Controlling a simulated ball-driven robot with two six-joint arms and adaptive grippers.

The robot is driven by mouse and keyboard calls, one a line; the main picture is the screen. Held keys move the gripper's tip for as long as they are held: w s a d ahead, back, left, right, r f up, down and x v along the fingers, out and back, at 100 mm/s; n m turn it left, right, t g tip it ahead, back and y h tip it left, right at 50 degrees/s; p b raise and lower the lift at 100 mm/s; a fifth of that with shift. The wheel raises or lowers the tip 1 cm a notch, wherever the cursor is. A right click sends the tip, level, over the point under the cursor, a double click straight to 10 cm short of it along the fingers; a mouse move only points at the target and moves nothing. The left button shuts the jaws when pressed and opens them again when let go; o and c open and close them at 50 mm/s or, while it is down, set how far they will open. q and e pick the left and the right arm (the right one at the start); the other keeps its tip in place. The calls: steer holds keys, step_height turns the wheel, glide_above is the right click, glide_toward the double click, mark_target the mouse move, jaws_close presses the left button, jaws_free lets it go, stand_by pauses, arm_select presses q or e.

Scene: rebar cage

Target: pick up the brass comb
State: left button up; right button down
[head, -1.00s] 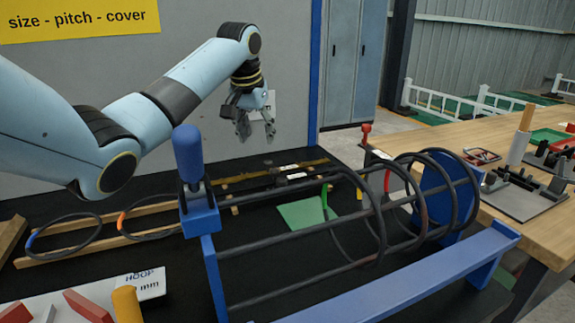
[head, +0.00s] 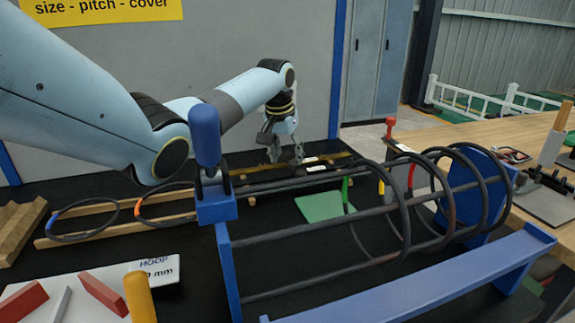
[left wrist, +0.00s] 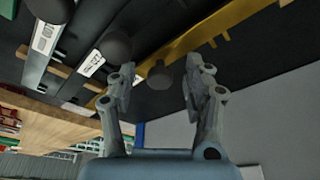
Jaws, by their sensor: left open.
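The brass comb (head: 249,171) is a long yellow-brown strip lying at the back of the black-topped bench. In the left wrist view the comb (left wrist: 226,25) runs diagonally, with short teeth along one edge. My left gripper (head: 285,159) is open and empty, pointing down over the strip near its middle. In the left wrist view the open fingers (left wrist: 158,76) stand apart, with the comb crossing beyond them and a dark round knob (left wrist: 159,75) showing between them. The fingers hide part of the comb in the head view. My right gripper is not in view.
Dark labelled bars (left wrist: 45,38) with round knobs lie beside the comb. A rebar cage of dark bars and hoops (head: 400,210) on a blue stand (head: 420,275) fills the front. Loose hoops (head: 82,219) rest on wooden strips at left. A grey wall panel (head: 235,70) stands behind.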

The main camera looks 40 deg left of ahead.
arm_select(q)
jaws_close()
steer(key=shift+r, duration=0.1)
steer(key=shift+r, duration=0.1)
stand_by(0.4)
